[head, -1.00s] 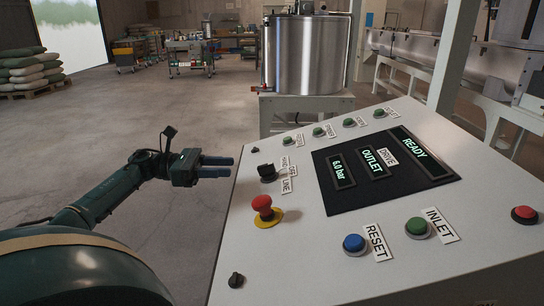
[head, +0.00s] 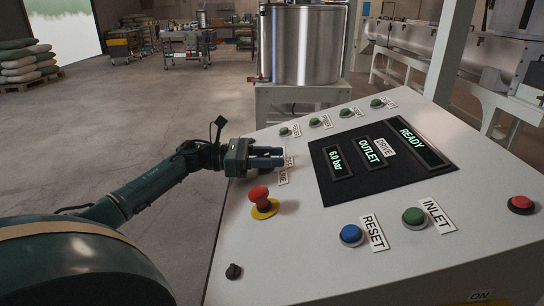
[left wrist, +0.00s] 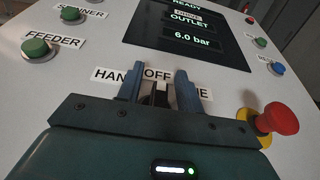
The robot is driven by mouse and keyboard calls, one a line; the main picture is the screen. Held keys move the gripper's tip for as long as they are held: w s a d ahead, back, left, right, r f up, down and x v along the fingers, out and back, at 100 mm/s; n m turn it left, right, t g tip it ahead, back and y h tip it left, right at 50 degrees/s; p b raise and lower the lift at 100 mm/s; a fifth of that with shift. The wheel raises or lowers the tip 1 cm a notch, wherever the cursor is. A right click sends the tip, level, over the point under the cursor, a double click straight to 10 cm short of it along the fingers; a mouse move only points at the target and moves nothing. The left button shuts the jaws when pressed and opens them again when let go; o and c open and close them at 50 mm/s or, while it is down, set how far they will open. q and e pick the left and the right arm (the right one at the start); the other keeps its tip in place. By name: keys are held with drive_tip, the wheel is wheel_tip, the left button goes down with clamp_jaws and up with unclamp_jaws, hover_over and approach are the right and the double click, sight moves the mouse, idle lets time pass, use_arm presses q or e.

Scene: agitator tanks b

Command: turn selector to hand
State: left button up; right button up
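In the left wrist view the selector shows between the two fingers of my left gripper (left wrist: 157,80). The fingers are apart, one on each side of it; I cannot tell whether they touch it. In the head view my left gripper (head: 284,156) comes in over the panel's left edge and hides the selector. My right gripper is in no view.
A red emergency button (head: 260,195) on a yellow ring stands close beside the gripper. The panel (head: 300,260) also bears a blue RESET button (head: 351,235), a green INLET button (head: 414,216), a small black knob (head: 233,271) and a dark display (head: 350,192). Several green buttons line its far edge.

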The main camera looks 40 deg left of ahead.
use_arm(q)
drive_tip(key=shift+d, duration=0.1)
drive_tip(key=shift+c, duration=0.4)
clamp_jaws()
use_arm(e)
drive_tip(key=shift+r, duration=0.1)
